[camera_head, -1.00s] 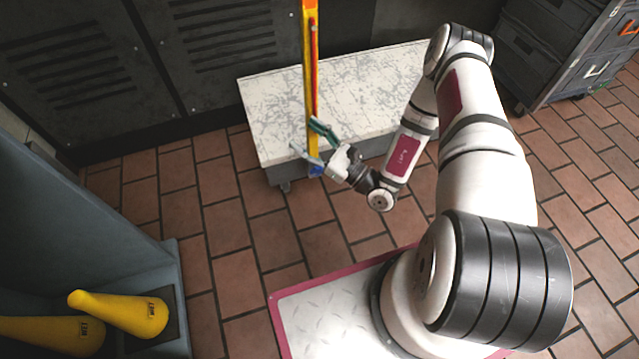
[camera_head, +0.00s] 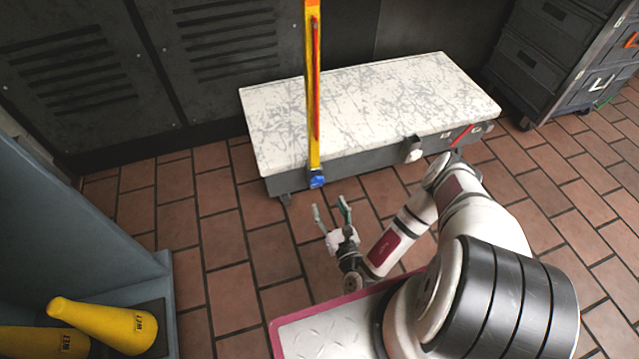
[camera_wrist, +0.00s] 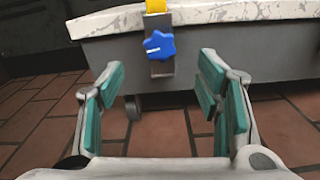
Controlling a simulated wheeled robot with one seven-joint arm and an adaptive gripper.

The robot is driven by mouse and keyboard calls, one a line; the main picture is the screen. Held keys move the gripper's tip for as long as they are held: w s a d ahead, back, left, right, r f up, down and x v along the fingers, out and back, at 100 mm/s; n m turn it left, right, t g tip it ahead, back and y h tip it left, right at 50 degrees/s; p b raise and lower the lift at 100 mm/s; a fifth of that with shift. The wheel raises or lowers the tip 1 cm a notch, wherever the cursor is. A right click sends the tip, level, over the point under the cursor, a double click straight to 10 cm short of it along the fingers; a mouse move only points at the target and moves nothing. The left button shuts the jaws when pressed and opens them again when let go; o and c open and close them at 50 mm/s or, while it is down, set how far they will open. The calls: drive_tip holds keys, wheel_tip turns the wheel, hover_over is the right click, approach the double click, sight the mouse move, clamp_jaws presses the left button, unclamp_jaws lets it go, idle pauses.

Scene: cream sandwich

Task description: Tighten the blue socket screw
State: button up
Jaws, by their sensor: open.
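The blue socket screw (camera_head: 317,181) is a star-shaped blue knob at the foot of an upright yellow post (camera_head: 313,110), on the front side of a low bench. In the wrist view the blue screw (camera_wrist: 159,45) sits ahead, above and between the fingers, with a white mark on its face and a grey bracket behind it. My gripper (camera_head: 331,209) is open and empty, in front of and below the screw, apart from it. In the wrist view its green-padded fingers (camera_wrist: 160,92) are spread wide.
The low bench with a mottled white top (camera_head: 400,95) stands against dark lockers (camera_head: 90,80). A dark wheeled drawer cabinet (camera_head: 570,60) is at the right. A blue-grey cabinet at the left holds yellow cones (camera_head: 105,325). Brick-tiled floor (camera_head: 220,245) in front of the bench is clear.

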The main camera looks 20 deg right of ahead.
sight(318, 183)
drive_tip(key=w+b, duration=0.1)
drive_tip(key=w, duration=0.8)
drive_tip(key=shift+w, duration=0.2)
drive_tip(key=c, duration=1.2)
